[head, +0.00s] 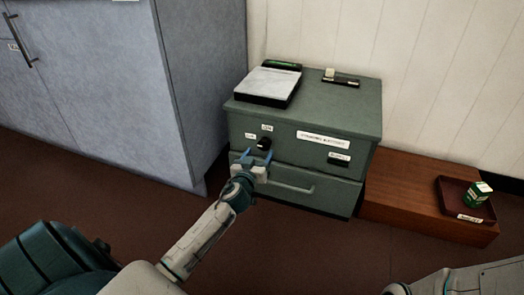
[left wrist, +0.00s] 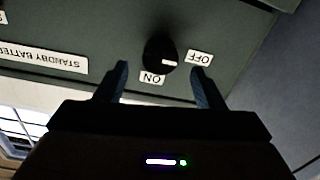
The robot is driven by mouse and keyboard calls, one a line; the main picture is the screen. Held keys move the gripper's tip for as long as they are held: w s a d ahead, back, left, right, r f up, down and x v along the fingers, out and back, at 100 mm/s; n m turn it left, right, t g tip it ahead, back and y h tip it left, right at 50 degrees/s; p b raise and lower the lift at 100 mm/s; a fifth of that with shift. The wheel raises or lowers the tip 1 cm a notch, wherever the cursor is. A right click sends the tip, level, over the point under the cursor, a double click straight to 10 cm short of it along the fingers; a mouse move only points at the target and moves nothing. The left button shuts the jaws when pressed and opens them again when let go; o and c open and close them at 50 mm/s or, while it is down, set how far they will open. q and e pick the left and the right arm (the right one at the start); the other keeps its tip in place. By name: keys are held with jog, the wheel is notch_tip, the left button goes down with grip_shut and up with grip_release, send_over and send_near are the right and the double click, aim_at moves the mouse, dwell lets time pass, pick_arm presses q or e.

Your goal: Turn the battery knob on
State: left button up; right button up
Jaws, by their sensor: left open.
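The black battery knob (head: 264,144) sits on the front of the green cabinet (head: 300,175). In the left wrist view, the knob (left wrist: 160,53) has a white mark on its right side, facing the OFF label (left wrist: 199,58). The ON label (left wrist: 152,79) lies below the knob there. My left gripper (head: 257,157) is open just in front of the knob. In the left wrist view its fingers (left wrist: 160,84) are spread, one to each side of the knob; I cannot tell whether they touch it. My right gripper is not in view.
A "STANDBY BATTERY" label (left wrist: 45,56) is beside the knob. A drawer handle (head: 290,187) is below it. A tray of paper (head: 268,84) lies on the cabinet. A blue-grey cupboard (head: 200,80) stands left. A low wooden box (head: 400,195) with a small tray (head: 452,190) is right.

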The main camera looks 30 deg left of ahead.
aim_at(263, 146)
pick_arm(q)
jog(key=shift+x, duration=1.7)
jog(key=c, duration=1)
